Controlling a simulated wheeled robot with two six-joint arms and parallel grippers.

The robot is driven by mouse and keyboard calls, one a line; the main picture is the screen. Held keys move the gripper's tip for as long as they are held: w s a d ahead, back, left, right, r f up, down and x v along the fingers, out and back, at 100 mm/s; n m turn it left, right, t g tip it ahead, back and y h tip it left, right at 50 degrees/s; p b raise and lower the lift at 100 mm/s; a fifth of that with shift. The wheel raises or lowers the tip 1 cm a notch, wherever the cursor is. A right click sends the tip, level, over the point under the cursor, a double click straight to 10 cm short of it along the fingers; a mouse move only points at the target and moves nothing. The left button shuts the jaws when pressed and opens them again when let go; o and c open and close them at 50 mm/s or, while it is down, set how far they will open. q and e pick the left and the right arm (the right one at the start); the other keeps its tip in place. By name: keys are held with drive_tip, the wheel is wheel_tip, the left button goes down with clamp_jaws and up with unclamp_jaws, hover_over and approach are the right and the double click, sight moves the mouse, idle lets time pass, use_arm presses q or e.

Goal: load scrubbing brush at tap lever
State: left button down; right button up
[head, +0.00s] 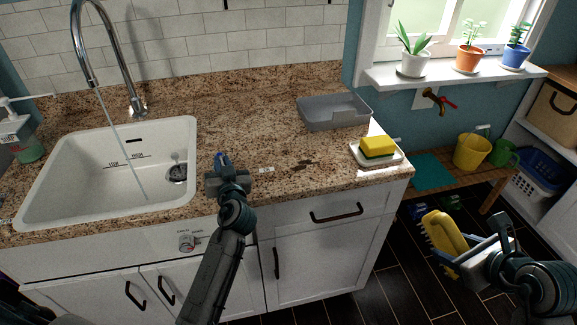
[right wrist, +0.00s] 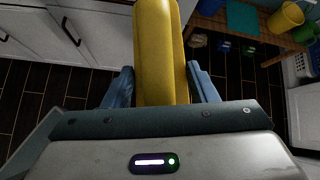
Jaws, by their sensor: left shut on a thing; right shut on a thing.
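The yellow scrubbing brush (head: 443,230), with pale bristles on its left side, is held in my right gripper (head: 474,243) over the floor right of the counter. In the right wrist view the brush (right wrist: 160,50) stands between the two blue fingers. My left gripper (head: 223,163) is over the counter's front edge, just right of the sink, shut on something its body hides. The chrome faucet (head: 103,45) pours a thin stream into the white sink (head: 75,205). A brass wall tap with a red lever (head: 440,100) is below the window sill.
A grey tray (head: 334,125) and a yellow sponge on a white dish (head: 392,159) are at the counter's right end. A yellow bucket (head: 471,152) and green watering can (head: 503,153) stand on a wooden bench. Dark smudges mark the counter.

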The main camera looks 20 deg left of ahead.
use_arm(q)
drive_tip(key=shift+w+d+n+g+y+b, duration=0.2)
drive_tip(key=shift+n+g+y+b, duration=0.35)
drive_tip(key=shift+b, duration=0.5)
use_arm(e)
wheel_tip(320, 180, down, 3)
drive_tip(key=shift+f, duration=0.15)
use_arm(q)
drive_tip(key=shift+y, duration=0.25)
drive_tip(key=c, duration=1.4)
unclamp_jaws()
drive_tip(key=shift+s, duration=0.1)
drive_tip(key=shift+f, duration=0.1)
